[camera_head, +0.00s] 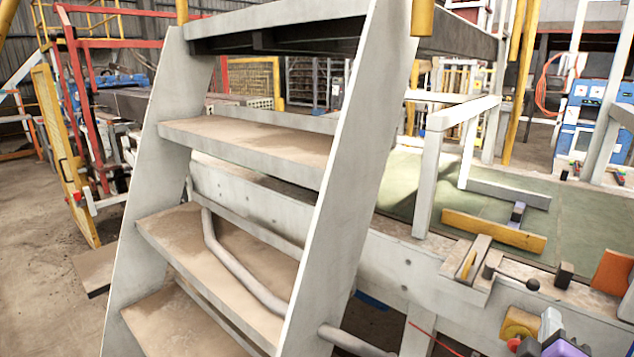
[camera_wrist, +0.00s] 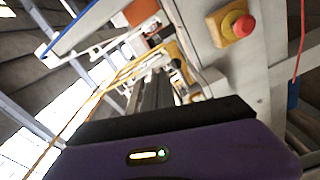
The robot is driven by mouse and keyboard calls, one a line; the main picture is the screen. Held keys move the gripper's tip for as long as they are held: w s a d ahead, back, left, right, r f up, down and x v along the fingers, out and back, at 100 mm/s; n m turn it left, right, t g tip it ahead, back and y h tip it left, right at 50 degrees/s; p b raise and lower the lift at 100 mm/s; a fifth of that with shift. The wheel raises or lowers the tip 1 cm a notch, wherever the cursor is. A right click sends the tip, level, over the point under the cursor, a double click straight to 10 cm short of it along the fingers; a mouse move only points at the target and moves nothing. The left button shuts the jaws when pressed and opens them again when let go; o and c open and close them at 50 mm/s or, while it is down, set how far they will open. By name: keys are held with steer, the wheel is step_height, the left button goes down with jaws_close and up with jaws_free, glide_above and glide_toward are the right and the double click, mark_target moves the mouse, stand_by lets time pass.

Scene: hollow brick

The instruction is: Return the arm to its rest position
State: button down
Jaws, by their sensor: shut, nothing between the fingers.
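In the wrist view the purple housing of my gripper (camera_wrist: 160,122), with a small lit indicator and a dark front edge, fills the bottom. The gripper is shut and empty; its fingertips cannot be made out. In the head view a purple and grey part of my arm (camera_head: 562,345) shows at the bottom right corner, in front of the workbench's side. It is beside a yellow box with a red button (camera_head: 519,322), which also shows at the upper right of the wrist view (camera_wrist: 232,24). Whether they touch cannot be told. The rest of my arm is out of view.
Grey steps with worn brown treads (camera_head: 245,138) stand close at the left and centre. Behind them is a workbench with a green top (camera_head: 590,225), bearing a white frame (camera_head: 430,180), a yellow bar (camera_head: 493,231) and small blocks. Open floor (camera_head: 45,290) lies at the far left.

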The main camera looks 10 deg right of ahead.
steer(key=s+a+f+t+y, duration=0.25)
steer(key=a+y, duration=0.25)
steer(key=a, duration=0.4)
steer(key=s+a+f+t+y, duration=0.2)
steer(key=s+a+t+y, duration=0.15)
steer(key=a, duration=0.55)
steer(key=s+a+f+m+g+y, duration=0.1)
steer(key=s+a, duration=0.4)
steer(key=s, duration=0.6)
steer(key=s+a+f+m+g+y, duration=0.1)
steer(key=s+a+f+m+y, duration=0.2)
steer(key=s, duration=0.9)
steer(key=a+f+y, duration=0.1)
steer(key=a, duration=0.2)
steer(key=shift+s+f+m+g, duration=0.25)
steer(key=shift+m+g, duration=0.05)
steer(key=shift+g, duration=0.1)
